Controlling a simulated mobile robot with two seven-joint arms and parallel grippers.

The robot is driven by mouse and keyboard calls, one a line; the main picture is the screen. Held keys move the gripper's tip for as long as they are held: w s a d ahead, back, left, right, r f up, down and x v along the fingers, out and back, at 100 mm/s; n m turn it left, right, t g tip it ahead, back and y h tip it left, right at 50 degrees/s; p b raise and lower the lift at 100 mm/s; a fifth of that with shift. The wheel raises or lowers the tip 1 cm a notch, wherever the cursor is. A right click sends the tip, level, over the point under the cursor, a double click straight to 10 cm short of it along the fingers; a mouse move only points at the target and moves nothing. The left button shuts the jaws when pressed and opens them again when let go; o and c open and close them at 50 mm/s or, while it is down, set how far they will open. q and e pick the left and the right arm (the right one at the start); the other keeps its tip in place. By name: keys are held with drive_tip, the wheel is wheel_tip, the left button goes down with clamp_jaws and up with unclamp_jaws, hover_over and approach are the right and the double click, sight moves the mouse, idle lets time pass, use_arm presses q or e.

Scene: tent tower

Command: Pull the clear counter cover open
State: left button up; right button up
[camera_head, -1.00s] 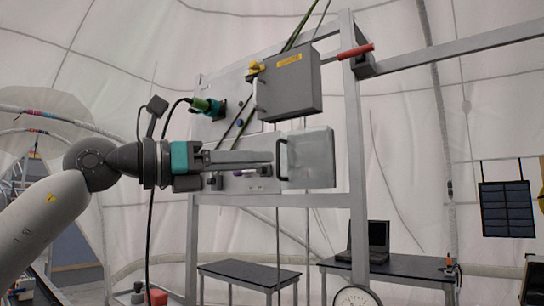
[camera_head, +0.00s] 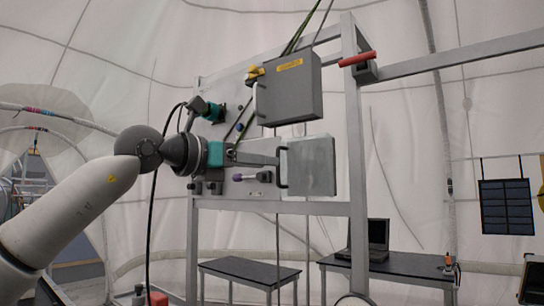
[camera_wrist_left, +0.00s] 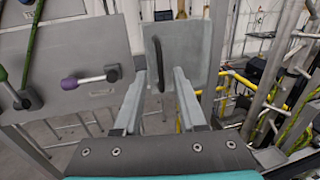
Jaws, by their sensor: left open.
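The counter cover (camera_head: 311,165) is a pale grey, see-through-looking box on the lower right of the panel. A dark upright bar handle (camera_head: 283,168) is on its left side. The cover (camera_wrist_left: 181,45) and its handle (camera_wrist_left: 157,66) also show in the left wrist view. My left gripper (camera_head: 277,161) comes in from the left with its fingertips near the handle. In the left wrist view my open left gripper (camera_wrist_left: 160,74) has the handle between its fingers in the picture; I cannot tell whether they touch. The right gripper is out of view.
A grey box (camera_head: 289,88) with a yellow label hangs above the cover. A purple-tipped lever (camera_wrist_left: 90,79) and a green plug (camera_head: 211,110) are on the panel (camera_wrist_left: 75,45) to the left. A red handle (camera_head: 357,58) is on the frame (camera_head: 355,130). Tables stand behind.

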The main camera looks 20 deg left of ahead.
sight(301, 166)
use_arm(q)
drive_tip(key=x, duration=0.3)
drive_tip(key=shift+w+d+p, duration=0.15)
drive_tip(key=shift+w+p, duration=0.05)
drive_tip(key=shift+p, duration=0.2)
clamp_jaws()
idle(1.1)
